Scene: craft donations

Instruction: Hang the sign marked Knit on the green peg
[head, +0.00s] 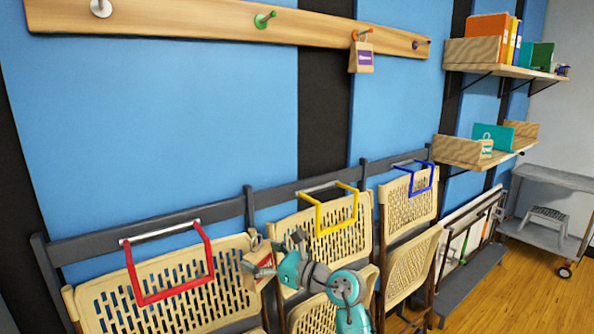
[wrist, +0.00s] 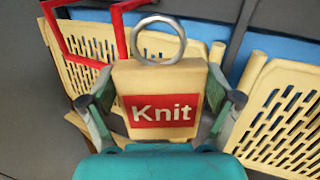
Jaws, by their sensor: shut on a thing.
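The Knit sign (wrist: 160,76) is a light wooden block with a red label reading "Knit" and a metal ring on top. My gripper (wrist: 160,105) is shut on it, one finger on each side, and holds it upright in the wrist view. In the head view the sign (head: 259,258) and my gripper (head: 272,258) are in front of the folding chairs, well below the peg rail. The green peg (head: 265,20) sticks out of the wooden rail (head: 190,22) at the top, and nothing hangs on it.
A purple-labelled sign (head: 362,57) hangs on the orange peg (head: 361,34). A white peg (head: 101,8) and a purple peg (head: 420,43) are bare. Folding chairs (head: 170,290) with red, yellow and blue bars line the wall. Shelves (head: 505,70) stand out at right.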

